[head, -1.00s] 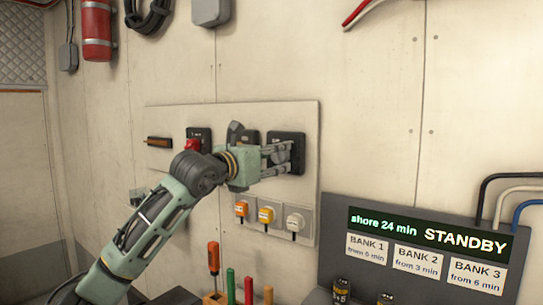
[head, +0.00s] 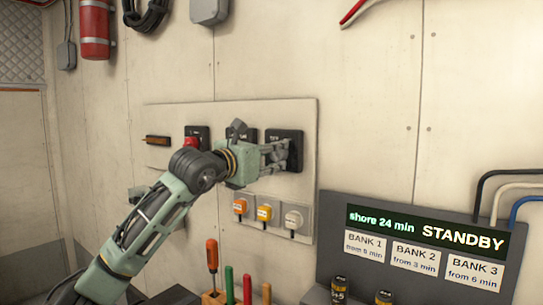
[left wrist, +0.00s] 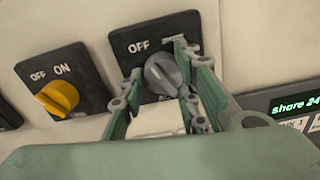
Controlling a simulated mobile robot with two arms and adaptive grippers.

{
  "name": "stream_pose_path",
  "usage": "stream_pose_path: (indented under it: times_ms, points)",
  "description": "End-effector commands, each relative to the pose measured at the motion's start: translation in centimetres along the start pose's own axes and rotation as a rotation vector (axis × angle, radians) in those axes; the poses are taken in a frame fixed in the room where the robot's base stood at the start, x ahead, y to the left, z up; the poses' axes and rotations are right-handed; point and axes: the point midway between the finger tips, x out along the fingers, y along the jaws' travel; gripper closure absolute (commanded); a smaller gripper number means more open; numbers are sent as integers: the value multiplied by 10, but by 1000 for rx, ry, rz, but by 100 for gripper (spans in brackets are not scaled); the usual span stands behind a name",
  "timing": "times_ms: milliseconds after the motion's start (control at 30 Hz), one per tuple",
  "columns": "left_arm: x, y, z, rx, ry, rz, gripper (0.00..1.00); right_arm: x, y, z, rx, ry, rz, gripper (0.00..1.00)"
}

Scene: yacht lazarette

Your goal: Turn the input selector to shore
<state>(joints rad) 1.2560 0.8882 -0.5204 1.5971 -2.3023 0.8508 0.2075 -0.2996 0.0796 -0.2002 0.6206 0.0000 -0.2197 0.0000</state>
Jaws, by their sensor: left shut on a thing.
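A grey knob (left wrist: 158,72) on a black plate (left wrist: 125,42) shows in the left wrist view. The plate reads OFF at the upper left of the knob; a finger partly covers its upper right, and I cannot read "shore" on it. My left gripper (left wrist: 163,75) has a finger on each side of the knob and is shut on it. In the head view the left gripper (head: 282,154) is at the rightmost black plate (head: 296,140) on the wall panel and hides its knob. My right gripper is not in view.
A yellow OFF/ON knob (left wrist: 60,97) is left of the grey one. A red knob (head: 191,143) is farther left. Below are orange, yellow and white plugs (head: 293,220). A display (head: 428,230) reads "shore 24 min STANDBY". A screwdriver (head: 212,256) stands low in front.

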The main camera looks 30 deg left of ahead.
Motion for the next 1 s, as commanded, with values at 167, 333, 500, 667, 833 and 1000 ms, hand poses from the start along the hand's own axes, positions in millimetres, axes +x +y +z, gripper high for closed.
stream_pose_path:
  times_ms: [167,333,500,667,833,1000]
  points:
    - [-1,5,3,140,-3,10,96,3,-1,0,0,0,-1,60]
    - [-1,5,4,302,-2,11,96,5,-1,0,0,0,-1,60]
    - [-2,5,7,463,-4,13,96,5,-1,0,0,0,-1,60]
    - [-2,5,9,606,-4,14,96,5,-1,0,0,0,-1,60]
    - [-2,5,11,738,-6,16,96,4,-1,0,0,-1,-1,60]
    - [-2,4,13,837,-8,18,96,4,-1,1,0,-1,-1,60]
